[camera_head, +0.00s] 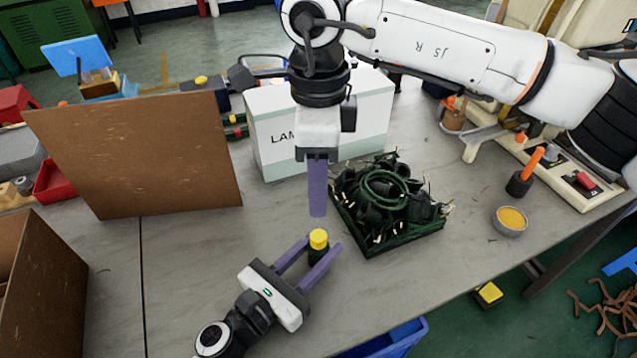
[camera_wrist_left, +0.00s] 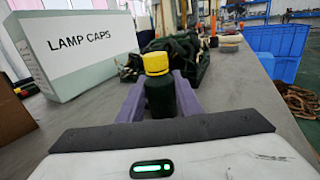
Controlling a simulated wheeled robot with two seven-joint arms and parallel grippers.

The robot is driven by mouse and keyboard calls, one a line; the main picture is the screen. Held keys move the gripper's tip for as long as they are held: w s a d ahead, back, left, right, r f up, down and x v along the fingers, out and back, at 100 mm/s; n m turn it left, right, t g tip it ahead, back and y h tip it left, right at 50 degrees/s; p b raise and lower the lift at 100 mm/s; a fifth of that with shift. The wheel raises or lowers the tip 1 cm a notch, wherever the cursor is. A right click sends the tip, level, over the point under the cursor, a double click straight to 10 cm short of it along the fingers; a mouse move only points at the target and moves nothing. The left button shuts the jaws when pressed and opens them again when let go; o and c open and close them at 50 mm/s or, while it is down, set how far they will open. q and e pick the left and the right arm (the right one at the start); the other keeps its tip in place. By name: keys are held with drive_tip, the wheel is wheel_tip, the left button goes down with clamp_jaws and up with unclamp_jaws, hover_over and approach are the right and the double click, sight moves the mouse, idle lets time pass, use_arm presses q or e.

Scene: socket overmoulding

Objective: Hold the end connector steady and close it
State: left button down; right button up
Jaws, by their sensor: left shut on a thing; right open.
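The end connector (camera_head: 318,246) has a dark green body and a yellow cap, and stands upright above the table. My left gripper (camera_head: 318,255) is shut on its body, with a purple finger on either side. In the left wrist view the connector (camera_wrist_left: 160,92) is upright between the fingers, yellow cap on top. Whether its base touches the table is hard to tell. My right gripper (camera_head: 317,208) points down above and behind the connector, apart from it. Its purple fingers overlap in the head view, so the gap between them is hidden. Nothing shows in them.
A dark green tray (camera_head: 405,240) of black parts and cables lies to the right. A white box marked LAMP CAPS (camera_head: 268,140) stands behind. A brown board (camera_head: 140,155) stands at left. A small bowl (camera_head: 510,221) sits at right. The table's front middle is clear.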

use_arm(q)
drive_tip(key=c, duration=1.2)
unclamp_jaws()
drive_tip(key=b+v, duration=0.1)
drive_tip(key=v, duration=0.8)
drive_tip(key=shift+f, duration=0.15)
drive_tip(key=shift+s+a+b, duration=0.3)
drive_tip(key=shift+s+a, duration=0.2)
